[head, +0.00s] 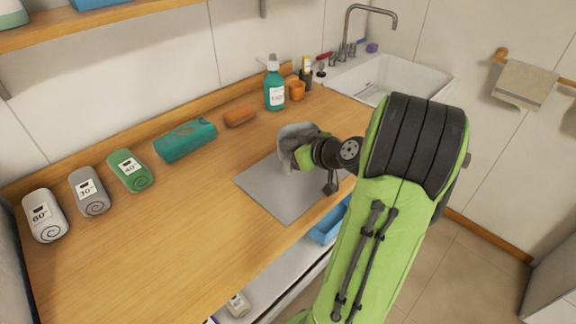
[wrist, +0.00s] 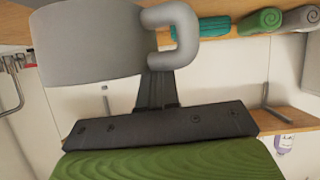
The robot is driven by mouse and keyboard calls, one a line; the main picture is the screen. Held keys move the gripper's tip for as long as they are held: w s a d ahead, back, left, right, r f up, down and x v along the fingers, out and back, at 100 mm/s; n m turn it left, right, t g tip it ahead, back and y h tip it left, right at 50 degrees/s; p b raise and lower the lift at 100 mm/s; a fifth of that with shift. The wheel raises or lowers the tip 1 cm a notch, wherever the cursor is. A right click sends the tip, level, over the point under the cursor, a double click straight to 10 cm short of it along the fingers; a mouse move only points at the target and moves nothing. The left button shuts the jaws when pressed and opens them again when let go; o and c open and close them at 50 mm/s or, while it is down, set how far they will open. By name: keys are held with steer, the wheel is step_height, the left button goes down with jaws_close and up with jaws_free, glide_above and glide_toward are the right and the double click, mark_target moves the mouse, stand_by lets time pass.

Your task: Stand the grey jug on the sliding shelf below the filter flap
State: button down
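The grey jug (head: 288,143) is over the grey mat on the wooden counter in the head view. I cannot tell whether its base touches the mat. In the wrist view, which is upside down, the jug (wrist: 85,45) and its thick curved handle fill the top left. My gripper (wrist: 163,65) has its dark fingers close together at the handle and looks shut on it. In the head view my gripper (head: 303,156) is beside the jug, its fingertips hidden. I cannot make out the filter flap or identify the sliding shelf for certain.
Rolled towels (head: 130,170), a teal pack (head: 185,139), an orange soap (head: 240,116) and a teal pump bottle (head: 274,85) line the counter's back. A sink (head: 400,78) is beyond. Below the front edge are a pale shelf (head: 285,284) and a blue tray (head: 328,228). The counter's front left is clear.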

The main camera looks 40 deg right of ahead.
step_height(320, 180, down, 5)
steer(key=shift+w+f+b, duration=0.1)
steer(key=shift+w+b, duration=0.05)
steer(key=shift+b, duration=0.4)
steer(key=shift+f, duration=0.2)
steer(key=c, duration=1.4)
jaws_free()
steer(key=shift+r, duration=0.2)
